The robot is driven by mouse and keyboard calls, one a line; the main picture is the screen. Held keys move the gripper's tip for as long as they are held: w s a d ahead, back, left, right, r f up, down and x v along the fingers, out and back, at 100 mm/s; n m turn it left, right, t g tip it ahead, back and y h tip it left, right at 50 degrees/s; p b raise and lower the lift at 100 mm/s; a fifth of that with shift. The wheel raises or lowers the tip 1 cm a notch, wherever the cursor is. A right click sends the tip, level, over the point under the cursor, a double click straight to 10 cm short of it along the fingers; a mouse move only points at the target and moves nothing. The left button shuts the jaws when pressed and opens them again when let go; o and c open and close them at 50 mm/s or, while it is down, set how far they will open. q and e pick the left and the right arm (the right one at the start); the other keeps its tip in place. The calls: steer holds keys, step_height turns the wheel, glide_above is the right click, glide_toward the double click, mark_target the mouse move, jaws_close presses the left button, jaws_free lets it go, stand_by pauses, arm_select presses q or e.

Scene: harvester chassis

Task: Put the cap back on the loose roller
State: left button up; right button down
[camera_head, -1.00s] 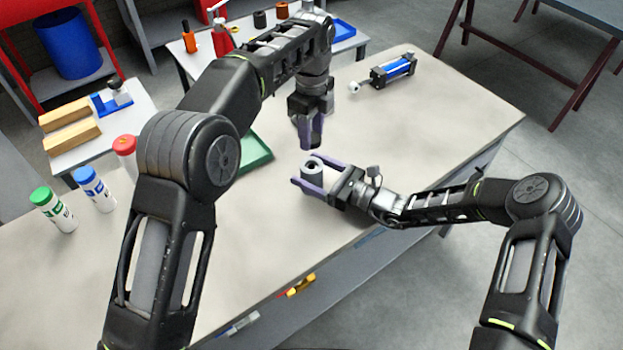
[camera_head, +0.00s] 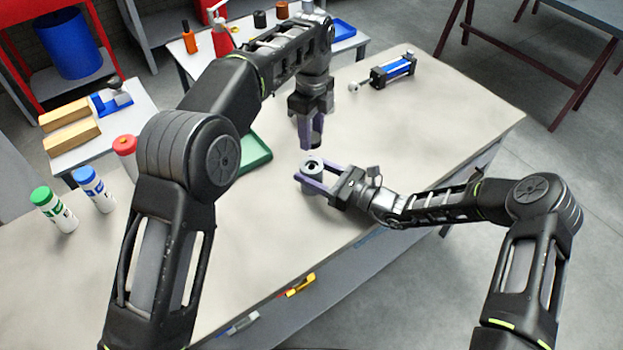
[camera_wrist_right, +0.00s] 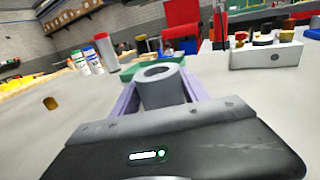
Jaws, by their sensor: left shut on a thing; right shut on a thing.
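The loose roller (camera_head: 313,164) is a short grey cylinder with a round hole in its top. My right gripper (camera_head: 309,177) is shut on it and holds it roughly upright near the middle of the table. In the right wrist view the roller (camera_wrist_right: 161,86) sits between the purple fingers, its open end up. My left gripper (camera_head: 311,138) points down just above and behind the roller, apart from it. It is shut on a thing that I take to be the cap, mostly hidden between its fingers.
A green tray (camera_head: 256,153) lies left of the grippers, partly behind my left arm. Green-, blue- and red-capped bottles (camera_head: 94,189) stand at the left. A blue cylinder assembly (camera_head: 393,70) lies at the back right. The table (camera_head: 430,130) is clear to the right.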

arm_select(q)
steer(key=shift+f, duration=0.1)
steer(key=shift+f, duration=2.4)
steer(key=shift+f, duration=0.9)
steer(key=shift+f, duration=0.55)
steer(key=o, duration=1.4)
